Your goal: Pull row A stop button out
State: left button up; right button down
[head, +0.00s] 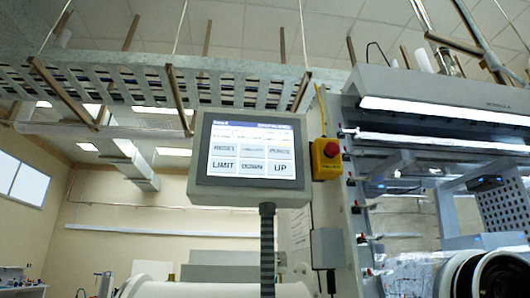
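The stop button (331,149) is a red knob on a yellow box. The yellow box (326,170) is fixed to the grey side panel of the glovebox, just right of the touchscreen. A yellow cable runs up from the box. I cannot tell from this view whether the knob is pressed in or out. Neither of my grippers shows in the head view.
A touchscreen panel (252,153) on a dark post (267,248) stands left of the button, close to it. The glovebox (440,110) with lit tubes fills the right. A perforated cable tray (150,82) hangs overhead. A grey box (326,248) sits below the button.

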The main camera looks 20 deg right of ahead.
aim_at(332, 148)
jog(key=k+l+z, duration=0.1)
jog(key=z, duration=1.15)
